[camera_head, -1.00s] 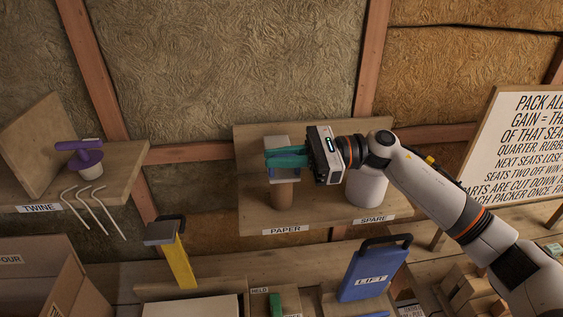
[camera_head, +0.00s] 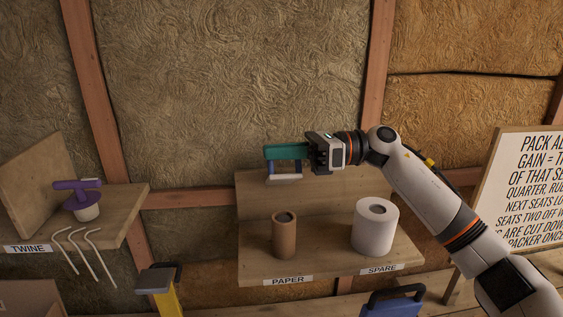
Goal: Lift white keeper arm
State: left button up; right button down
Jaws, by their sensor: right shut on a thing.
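The keeper arm is apart from the tube and appears in front of the shelf's back board. My left gripper is not in view.
A white roll (camera_head: 375,230) stands over the SPARE label on the same wooden shelf (camera_head: 325,255). A purple-handled thing (camera_head: 78,192) and several bent white rods (camera_head: 88,250) are at the TWINE shelf on the left. A lettered sign (camera_head: 530,190) stands at right.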

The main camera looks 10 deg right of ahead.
jog(key=shift+w, duration=0.15)
jog(key=c, duration=1.5)
grip_release()
jog(key=shift+w, duration=0.15)
jog(key=shift+d+b, duration=2.85)
jog(key=shift+d, duration=3.2)
